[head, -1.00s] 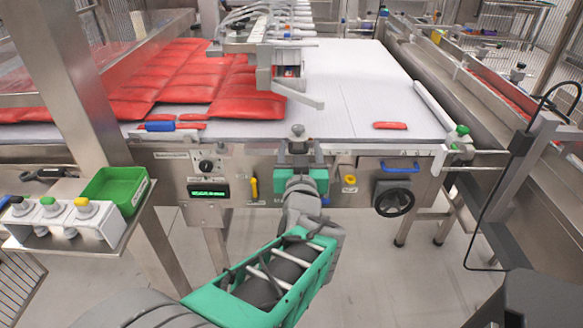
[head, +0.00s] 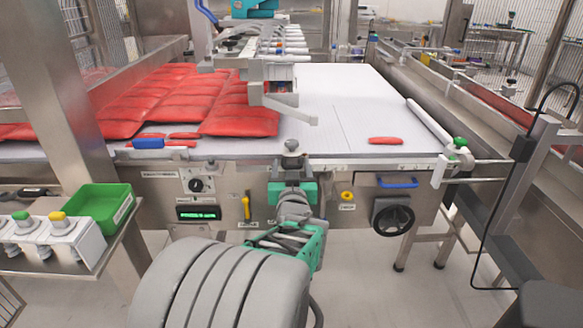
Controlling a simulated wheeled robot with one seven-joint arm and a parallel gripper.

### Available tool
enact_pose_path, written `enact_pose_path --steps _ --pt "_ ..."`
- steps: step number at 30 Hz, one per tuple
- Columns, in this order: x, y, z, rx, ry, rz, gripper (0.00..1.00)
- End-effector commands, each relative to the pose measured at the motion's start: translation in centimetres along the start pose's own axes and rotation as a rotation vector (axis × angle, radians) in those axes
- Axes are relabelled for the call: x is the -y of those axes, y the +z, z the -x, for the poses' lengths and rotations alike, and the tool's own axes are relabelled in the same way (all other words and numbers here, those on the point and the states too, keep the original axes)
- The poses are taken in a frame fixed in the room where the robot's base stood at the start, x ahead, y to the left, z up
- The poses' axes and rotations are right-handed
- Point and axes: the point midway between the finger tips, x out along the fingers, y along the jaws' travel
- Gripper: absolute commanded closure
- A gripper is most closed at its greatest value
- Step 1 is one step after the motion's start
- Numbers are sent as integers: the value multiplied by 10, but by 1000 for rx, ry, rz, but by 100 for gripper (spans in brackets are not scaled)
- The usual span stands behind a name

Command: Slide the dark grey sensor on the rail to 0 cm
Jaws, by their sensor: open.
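A rail with a pale scale strip (head: 400,168) runs along the front edge of the white belt table. A grey knobbed piece (head: 292,147), which looks like the sensor, stands upright on this edge near the middle. My gripper (head: 292,168), with green sides, is directly in front of and below it. Its fingers are small and partly hidden, so I cannot tell whether they touch the piece. The jaws are open. The scale numbers are too small to read, and the 0 cm mark cannot be made out.
Red packs (head: 240,120) cover the left of the belt, and one lies alone (head: 386,141) at right. Below the edge are a black handwheel (head: 392,215), a blue handle (head: 398,182) and a yellow knob (head: 347,196). A green bin (head: 100,205) stands at left.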

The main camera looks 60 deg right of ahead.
Motion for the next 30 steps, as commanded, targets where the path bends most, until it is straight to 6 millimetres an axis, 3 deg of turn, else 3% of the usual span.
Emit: enact_pose_path --steps 3,25,30 --pt "0 0 0 0 0 0 38" --pt "0 0 1 1 0 0 98" --pt "0 0 1 1 0 0 100"
